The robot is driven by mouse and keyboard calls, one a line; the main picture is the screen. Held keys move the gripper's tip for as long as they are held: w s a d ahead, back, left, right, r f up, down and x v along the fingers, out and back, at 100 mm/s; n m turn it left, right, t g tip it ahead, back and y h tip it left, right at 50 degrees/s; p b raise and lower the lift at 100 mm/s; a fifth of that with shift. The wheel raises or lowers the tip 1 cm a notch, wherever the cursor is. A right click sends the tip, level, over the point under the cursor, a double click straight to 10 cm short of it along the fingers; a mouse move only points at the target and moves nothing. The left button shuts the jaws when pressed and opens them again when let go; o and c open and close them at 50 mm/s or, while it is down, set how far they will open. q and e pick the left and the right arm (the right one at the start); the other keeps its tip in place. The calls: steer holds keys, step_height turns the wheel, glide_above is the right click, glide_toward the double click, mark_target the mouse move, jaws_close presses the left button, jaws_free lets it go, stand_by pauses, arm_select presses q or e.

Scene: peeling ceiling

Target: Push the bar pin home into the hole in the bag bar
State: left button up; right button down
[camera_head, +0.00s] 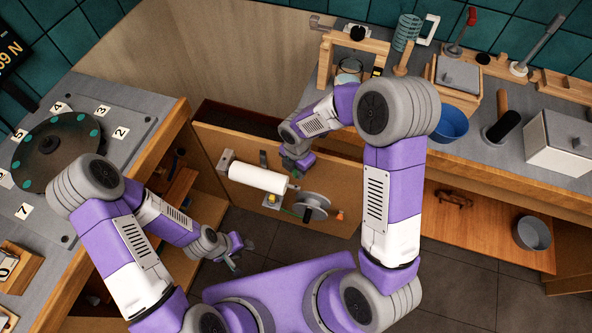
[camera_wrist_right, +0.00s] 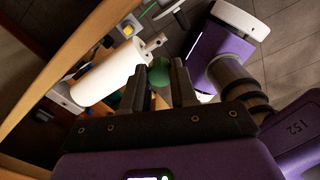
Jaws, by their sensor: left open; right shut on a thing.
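A white roll (camera_head: 258,178) lies across brackets on the wooden panel between the benches; it looks to be on the bag bar. In the right wrist view the roll (camera_wrist_right: 103,76) lies just left of my right gripper, with a pale bar end (camera_wrist_right: 156,41) showing past it. My right gripper (camera_wrist_right: 161,82) is shut on a round green knob (camera_wrist_right: 160,69), which appears to be the head of the bar pin. The pin's shank and the hole are hidden, so I cannot tell how deep the pin sits. My left gripper (camera_head: 236,250) is open and empty, low and left of the panel.
A grey reel (camera_head: 311,207) and a yellow-topped part (camera_head: 271,198) are mounted on the panel below and right of the roll. The right bench holds a blue bowl (camera_head: 449,124) and wooden fixtures. The floor before the panel is open.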

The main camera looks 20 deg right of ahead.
steer(key=shift+a+f+n, duration=0.2)
steer(key=shift+n, duration=0.6)
steer(key=shift+w+d, duration=0.1)
steer(key=shift+f+b, duration=2.05)
steer(key=shift+f, duration=0.75)
steer(key=shift+f+b, duration=0.6)
steer(key=shift+f, duration=0.25)
steer(key=shift+f+b, duration=0.5)
steer(key=shift+f, duration=0.15)
steer(key=c, duration=0.8)
jaws_free()
